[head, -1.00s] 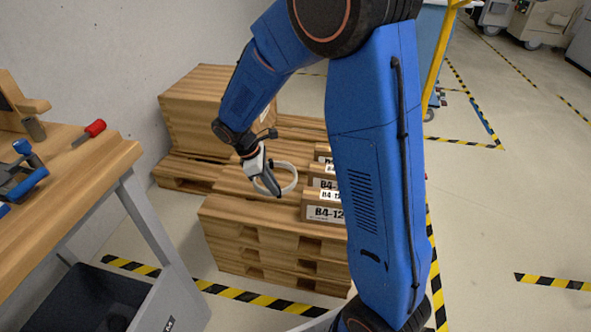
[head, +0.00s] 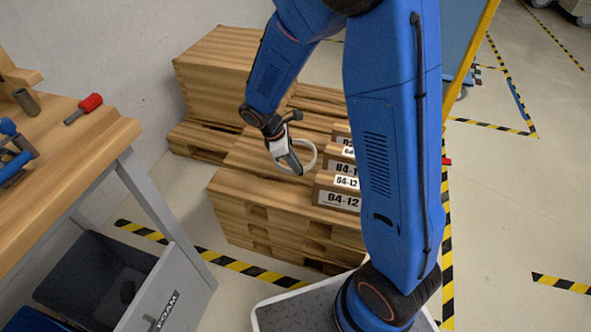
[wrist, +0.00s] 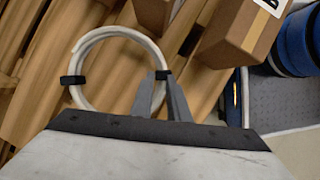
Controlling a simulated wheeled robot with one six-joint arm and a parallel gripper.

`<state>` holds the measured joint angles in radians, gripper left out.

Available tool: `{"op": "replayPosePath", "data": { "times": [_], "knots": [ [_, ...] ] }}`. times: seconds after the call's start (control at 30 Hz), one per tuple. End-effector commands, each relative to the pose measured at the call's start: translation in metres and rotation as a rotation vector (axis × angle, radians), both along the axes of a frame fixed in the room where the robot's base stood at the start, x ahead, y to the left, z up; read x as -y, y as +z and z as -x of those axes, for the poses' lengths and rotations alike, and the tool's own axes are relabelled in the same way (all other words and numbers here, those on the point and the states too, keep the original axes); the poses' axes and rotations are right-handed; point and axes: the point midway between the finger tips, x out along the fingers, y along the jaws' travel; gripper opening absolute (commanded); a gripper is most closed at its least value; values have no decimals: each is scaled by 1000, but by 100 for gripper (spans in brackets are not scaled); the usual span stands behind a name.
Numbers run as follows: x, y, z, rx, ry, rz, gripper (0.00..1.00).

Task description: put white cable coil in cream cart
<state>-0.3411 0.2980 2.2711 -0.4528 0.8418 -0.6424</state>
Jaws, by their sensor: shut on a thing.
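The white cable coil (head: 313,150) hangs at my gripper (head: 297,170), above the stacked wooden pallets. In the wrist view the coil (wrist: 77,61) is a ring with two black ties, and my gripper (wrist: 163,82) is shut on its right side at one tie. I cannot tell how far the coil is above the pallet boards. I see no cream cart in the current views.
Pallets (head: 285,215) carry several labelled boxes (head: 338,193) right of the coil. A yellow post (head: 470,48) is at upper right.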

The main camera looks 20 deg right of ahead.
Motion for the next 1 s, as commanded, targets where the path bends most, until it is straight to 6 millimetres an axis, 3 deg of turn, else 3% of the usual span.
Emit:
{"op": "replayPosePath", "data": {
  "times": [0.23, 0.63, 0.67, 0.73, 1.0],
  "knots": [
    [0, -30, 1, -4, 1, 2, 0],
    [0, -35, 0, -1, 0, 1, 0],
    [0, -35, 0, -1, 0, 1, 20],
    [0, -35, 0, -1, 0, 1, 34],
    [0, -34, 0, -1, 0, 1, 34]
  ]
}}
